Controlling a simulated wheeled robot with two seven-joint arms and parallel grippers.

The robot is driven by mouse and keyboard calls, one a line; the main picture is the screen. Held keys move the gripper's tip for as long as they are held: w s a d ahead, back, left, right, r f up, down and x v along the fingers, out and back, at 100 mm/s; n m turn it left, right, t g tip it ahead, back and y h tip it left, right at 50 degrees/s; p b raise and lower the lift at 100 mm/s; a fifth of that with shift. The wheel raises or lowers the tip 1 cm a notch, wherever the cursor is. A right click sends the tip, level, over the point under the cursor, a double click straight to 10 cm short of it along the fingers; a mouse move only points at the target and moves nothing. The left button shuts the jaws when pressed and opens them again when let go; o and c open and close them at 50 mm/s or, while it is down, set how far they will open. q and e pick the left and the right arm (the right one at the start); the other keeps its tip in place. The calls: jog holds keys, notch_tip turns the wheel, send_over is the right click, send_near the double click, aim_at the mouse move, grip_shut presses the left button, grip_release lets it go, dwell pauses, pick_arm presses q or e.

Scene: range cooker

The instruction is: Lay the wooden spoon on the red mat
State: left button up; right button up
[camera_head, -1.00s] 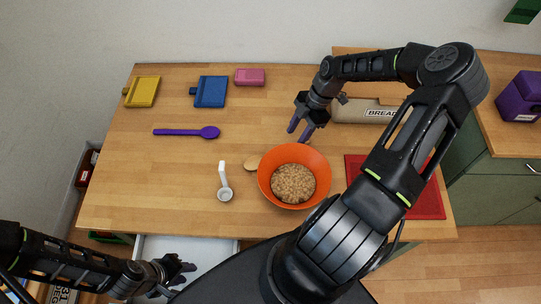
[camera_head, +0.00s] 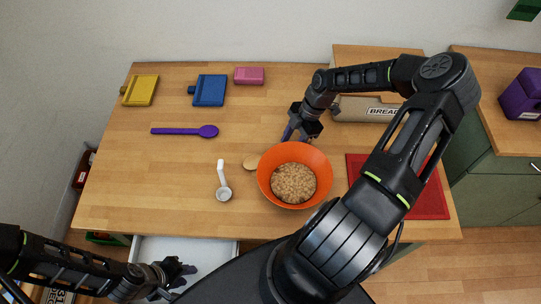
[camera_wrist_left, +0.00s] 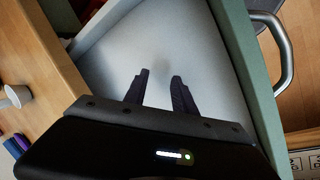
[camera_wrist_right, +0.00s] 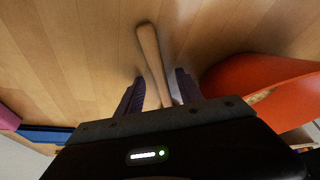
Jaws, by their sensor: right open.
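The wooden spoon (camera_head: 251,162) lies on the wooden counter, its rounded end showing left of the orange bowl; the bowl hides part of it in the head view. In the right wrist view its thin handle (camera_wrist_right: 151,55) runs between the fingers of my right gripper (camera_wrist_right: 160,88). That gripper is open, low behind the bowl in the head view (camera_head: 289,136); whether the fingers touch the handle I cannot tell. The red mat (camera_head: 430,197) lies at the right of the counter, partly hidden by my right arm. My left gripper (camera_wrist_left: 160,80) is open and empty above a white drawer.
The orange bowl (camera_head: 270,190), full of tan pieces, stands close beside the right gripper. A white measuring spoon (camera_head: 223,185) and a purple spoon (camera_head: 185,131) lie to the left. A bread bin (camera_head: 355,109) stands behind the mat. The open drawer (camera_head: 190,248) is at the front.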

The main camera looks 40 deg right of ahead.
jog(key=shift+c, duration=0.4)
grip_shut()
dwell(0.4)
